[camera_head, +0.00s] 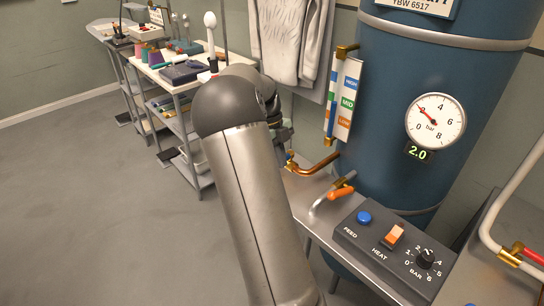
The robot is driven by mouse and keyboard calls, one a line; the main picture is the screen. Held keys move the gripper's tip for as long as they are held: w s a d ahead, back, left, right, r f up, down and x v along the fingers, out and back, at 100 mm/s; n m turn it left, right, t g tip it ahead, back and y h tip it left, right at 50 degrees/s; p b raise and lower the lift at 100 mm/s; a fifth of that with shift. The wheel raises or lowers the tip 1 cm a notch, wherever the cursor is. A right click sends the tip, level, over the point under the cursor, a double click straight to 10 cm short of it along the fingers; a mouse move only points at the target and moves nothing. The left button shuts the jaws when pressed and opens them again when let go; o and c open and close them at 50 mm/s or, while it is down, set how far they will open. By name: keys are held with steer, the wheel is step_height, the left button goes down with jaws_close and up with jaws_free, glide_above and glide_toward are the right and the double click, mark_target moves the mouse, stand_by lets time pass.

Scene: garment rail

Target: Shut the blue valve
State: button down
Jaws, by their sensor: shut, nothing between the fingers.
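No whole blue valve can be made out. A small blue piece (470,304) is cut off by the bottom edge at the right, and I cannot tell what it is. A lever with an orange grip (341,193) stands on the pipework in front of the blue boiler tank (385,130). A red-handled part (532,255) sits on a pipe at the right edge. My gripper (284,132) is partly hidden behind my arm, near the tank's left side and above the copper pipe. It is shut and empty, and appears apart from the lever.
The control panel (372,262) has a blue FEED button (364,217), an orange HEAT switch and a BAR knob. The gauge (435,121) reads about 2.0. A loaded trolley (180,80) stands back left. Garments (288,45) hang behind my arm. The left floor is clear.

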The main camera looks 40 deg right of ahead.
steer(key=shift+w, duration=0.2)
steer(key=shift+s, duration=0.1)
stand_by(0.5)
step_height(320, 180, up, 10)
stand_by(0.7)
steer(key=shift+s+a, duration=0.1)
steer(key=shift+s, duration=0.05)
